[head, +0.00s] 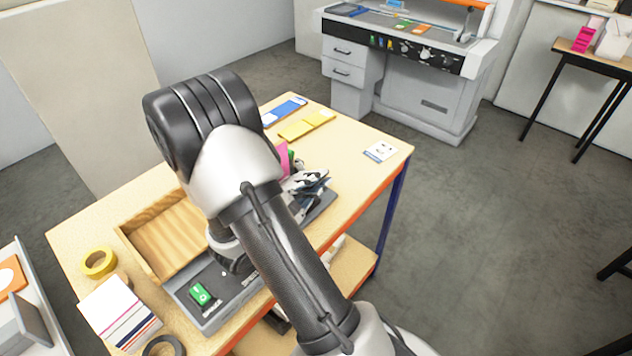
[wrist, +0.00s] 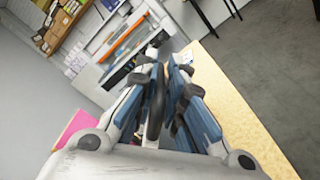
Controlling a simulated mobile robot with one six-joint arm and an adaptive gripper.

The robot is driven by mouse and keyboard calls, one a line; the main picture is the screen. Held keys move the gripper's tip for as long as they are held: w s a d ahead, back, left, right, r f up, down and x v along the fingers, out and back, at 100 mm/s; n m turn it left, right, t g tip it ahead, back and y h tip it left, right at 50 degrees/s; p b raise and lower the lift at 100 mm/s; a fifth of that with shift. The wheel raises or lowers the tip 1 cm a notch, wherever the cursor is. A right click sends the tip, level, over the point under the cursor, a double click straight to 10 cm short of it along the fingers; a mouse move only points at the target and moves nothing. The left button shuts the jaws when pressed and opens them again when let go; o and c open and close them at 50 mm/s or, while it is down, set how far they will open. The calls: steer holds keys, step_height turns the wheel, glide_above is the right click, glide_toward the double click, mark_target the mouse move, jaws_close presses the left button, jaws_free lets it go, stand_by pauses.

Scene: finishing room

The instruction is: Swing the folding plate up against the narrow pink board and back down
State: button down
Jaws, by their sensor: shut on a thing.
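My gripper (head: 312,182) is over the right part of a grey bench machine (head: 325,203) on the table. In the wrist view, the blue-grey fingers of my gripper (wrist: 165,85) are closed around a dark upright bar (wrist: 155,105), which looks like the handle of the folding plate. The plate itself is mostly hidden by my gripper and arm, so its angle cannot be told. A pink surface also shows at the left of the wrist view (wrist: 72,127).
A green switch (head: 200,294) sits on the machine's front. A wooden tray (head: 165,240), yellow tape roll (head: 98,262) and card stack (head: 118,310) lie to the left. Blue and yellow cards and a white card (head: 380,152) lie toward the back.

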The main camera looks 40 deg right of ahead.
steer(key=shift+s+f, duration=0.1)
steer(key=shift+s, duration=0.1)
steer(key=c, duration=1.7)
jaws_free()
steer(key=shift+o, duration=0.2)
steer(key=shift+a, duration=0.25)
steer(key=a, duration=1.1)
steer(key=shift+s+a, duration=0.25)
steer(key=shift+s, duration=0.2)
